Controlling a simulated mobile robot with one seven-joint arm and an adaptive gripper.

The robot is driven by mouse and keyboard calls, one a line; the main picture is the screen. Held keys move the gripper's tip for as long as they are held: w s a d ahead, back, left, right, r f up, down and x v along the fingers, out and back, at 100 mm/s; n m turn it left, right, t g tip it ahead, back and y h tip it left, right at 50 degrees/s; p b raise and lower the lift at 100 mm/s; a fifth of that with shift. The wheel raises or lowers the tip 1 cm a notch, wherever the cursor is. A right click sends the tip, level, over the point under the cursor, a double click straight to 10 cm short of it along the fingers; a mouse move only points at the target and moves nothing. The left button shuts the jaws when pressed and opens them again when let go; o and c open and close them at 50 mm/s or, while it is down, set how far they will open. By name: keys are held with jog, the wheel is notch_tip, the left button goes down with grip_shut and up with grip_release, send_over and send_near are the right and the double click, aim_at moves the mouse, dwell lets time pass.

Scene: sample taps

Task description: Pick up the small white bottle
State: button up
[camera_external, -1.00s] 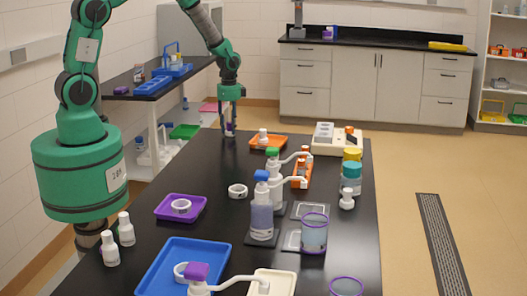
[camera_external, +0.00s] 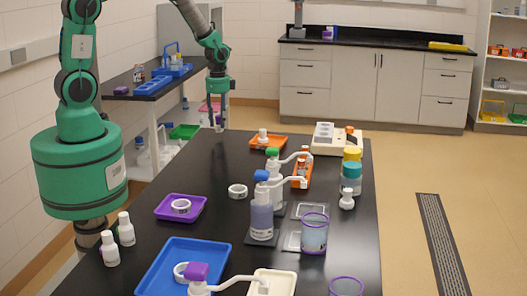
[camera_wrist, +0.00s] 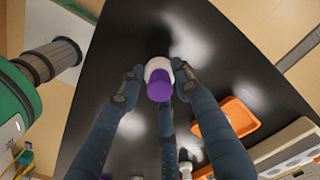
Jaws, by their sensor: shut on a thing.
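My gripper (camera_wrist: 158,82) is shut on a small white bottle (camera_wrist: 154,66) with a purple cap (camera_wrist: 160,87). The fingers close around it from the sides. In the external view my gripper (camera_external: 218,122) is at the far left end of the black table, with the bottle mostly hidden between its fingers. I cannot tell how far the bottle is above the table. Two other small white bottles (camera_external: 110,250) (camera_external: 126,231) stand upright at the near left edge, away from my gripper.
An orange tray (camera_external: 283,146) with a white item is right of my gripper, also in the wrist view (camera_wrist: 232,110). Pump bottles (camera_external: 262,218), a purple tray (camera_external: 165,213) and a blue tray (camera_external: 160,265) are nearer. The table left of the orange tray is clear.

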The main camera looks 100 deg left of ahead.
jog(key=s+d, duration=0.5)
jog(key=s+d+r, duration=0.1)
jog(key=s+d, duration=0.1)
jog(key=shift+s+d+p, duration=0.25)
jog(key=shift+d+p, duration=0.1)
dwell(0.4)
jog(key=w+a+r+m, duration=0.1)
jog(key=w+a+m, duration=0.2)
jog(key=w, duration=0.4)
jog(key=w+a+r+m, duration=0.2)
jog(key=w, duration=0.6)
notch_tip(320, 180, up, 3)
jog(key=m, duration=0.6)
send_over(276, 142)
jog(key=shift+f, duration=0.1)
jog(key=shift+s, duration=0.1)
jog(key=shift+f+b, duration=0.45)
jog(key=shift+f, duration=2.7)
jog(key=shift+f, duration=1.9)
